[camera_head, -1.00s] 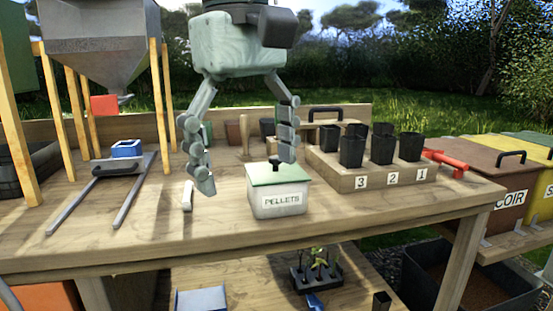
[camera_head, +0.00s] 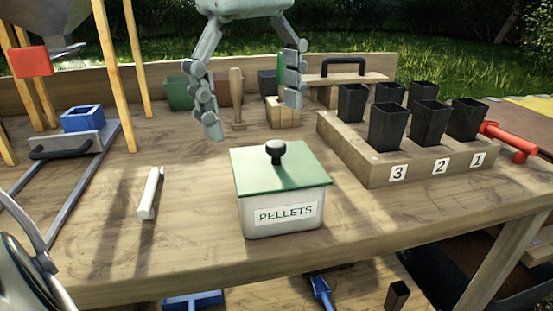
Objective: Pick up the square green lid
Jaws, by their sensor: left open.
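The square green lid (camera_head: 278,166) has a black knob (camera_head: 275,151) at its middle. It sits on a white box labelled PELLETS (camera_head: 287,211) on the wooden table. My left gripper (camera_head: 252,115) is open and empty, its two fingers pointing down and spread wide. In the picture it is above and behind the lid, apart from it. My right gripper does not show.
A wooden block with black pots (camera_head: 388,127) numbered 3, 2, 1 stands right of the box. A white stick (camera_head: 149,193) lies to the left. A mallet (camera_head: 237,98), a green pot (camera_head: 180,92) and a slotted wooden block (camera_head: 283,112) stand behind.

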